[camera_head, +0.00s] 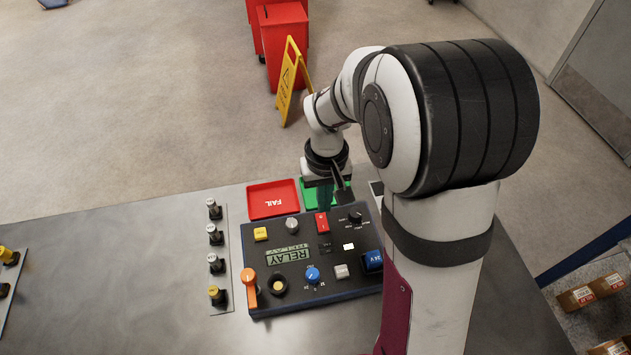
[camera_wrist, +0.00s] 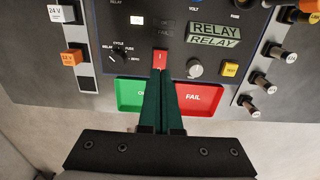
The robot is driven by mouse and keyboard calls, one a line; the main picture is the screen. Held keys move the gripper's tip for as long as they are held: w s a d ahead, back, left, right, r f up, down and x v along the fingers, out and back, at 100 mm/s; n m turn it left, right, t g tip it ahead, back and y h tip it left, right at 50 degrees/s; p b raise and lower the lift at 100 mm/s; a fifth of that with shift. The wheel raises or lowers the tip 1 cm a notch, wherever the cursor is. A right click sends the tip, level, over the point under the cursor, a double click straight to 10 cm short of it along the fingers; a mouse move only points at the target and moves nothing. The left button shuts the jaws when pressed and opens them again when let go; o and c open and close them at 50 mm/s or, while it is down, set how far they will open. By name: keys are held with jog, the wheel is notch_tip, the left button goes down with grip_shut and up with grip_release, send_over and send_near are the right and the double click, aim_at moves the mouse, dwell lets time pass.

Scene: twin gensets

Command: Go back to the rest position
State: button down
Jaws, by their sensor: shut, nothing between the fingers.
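My gripper (camera_wrist: 160,78) is shut and empty in the wrist view, its two dark fingers together. The fingertips appear close to a red rocker switch (camera_wrist: 160,57) on the dark relay panel (camera_wrist: 225,14); I cannot tell whether they touch it. In the head view my gripper (camera_head: 343,196) hangs over the far edge of the panel (camera_head: 300,299), beside the red switch (camera_head: 322,222). My arm reaches over from the right and hides part of the green tray (camera_head: 310,190).
A red FAIL tray (camera_head: 272,200) lies behind the panel. A strip with several knobs (camera_head: 215,250) stands left of it, on the grey table (camera_head: 120,280). A yellow floor sign (camera_head: 291,80) and a red bin (camera_head: 284,40) stand on the floor beyond.

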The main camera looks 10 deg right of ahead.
jog(key=shift+s, duration=0.1)
jog(key=s+a+r+m, duration=0.1)
jog(key=s+r+m, duration=0.1)
jog(key=s, duration=0.5)
jog(key=s+a+r+m+y, duration=0.1)
jog(key=s+r, duration=0.3)
jog(key=s, duration=0.3)
jog(key=s+a+r+m, duration=0.1)
jog(key=s+r+m, duration=0.1)
jog(key=s, duration=0.5)
jog(key=shift+s+a+r+m+y, duration=0.3)
jog(key=shift+s+a+r+y, duration=0.1)
jog(key=shift+r, duration=0.2)
